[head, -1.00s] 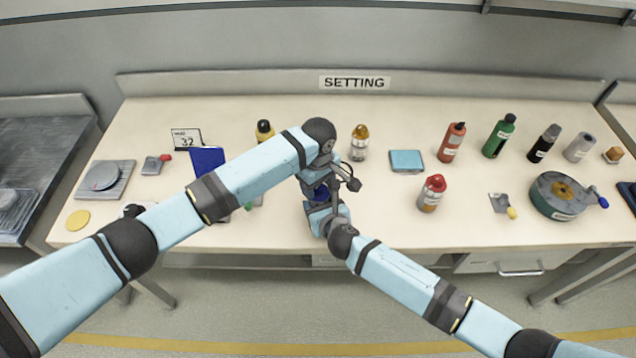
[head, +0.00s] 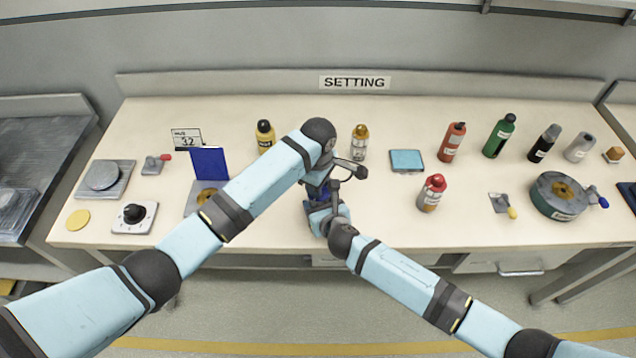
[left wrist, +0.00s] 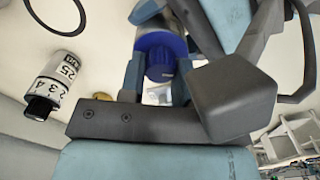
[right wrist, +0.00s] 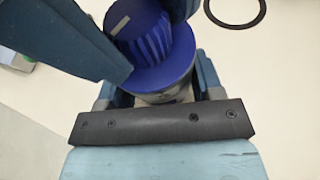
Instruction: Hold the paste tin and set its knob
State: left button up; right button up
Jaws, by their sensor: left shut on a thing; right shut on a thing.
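The paste tin (right wrist: 165,95) is a pale, greyish cylinder with a broad blue collar and a ridged blue knob (right wrist: 145,35) bearing a light pointer mark. My right gripper (head: 322,208) is shut on the tin's body, seen low between its fingers in the right wrist view. My left gripper (left wrist: 157,85) is shut around the knob, which also shows in the left wrist view (left wrist: 160,68). In the head view the tin is mostly hidden by both hands; only a bit of blue shows. A card (head: 187,140) reading 32 stands at the back left.
A dial box (head: 134,217), a blue panel (head: 208,162) and a grey scale-like plate (head: 104,178) stand left. Several bottles, a blue pad (head: 406,160) and a green round container (head: 558,196) stand right. A black ring (right wrist: 235,12) lies behind the hands.

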pick_arm(q)
jog(key=o, duration=0.9)
jog(key=shift+o, duration=0.2)
jog(key=shift+r, duration=0.1)
notch_tip(320, 180, up, 12)
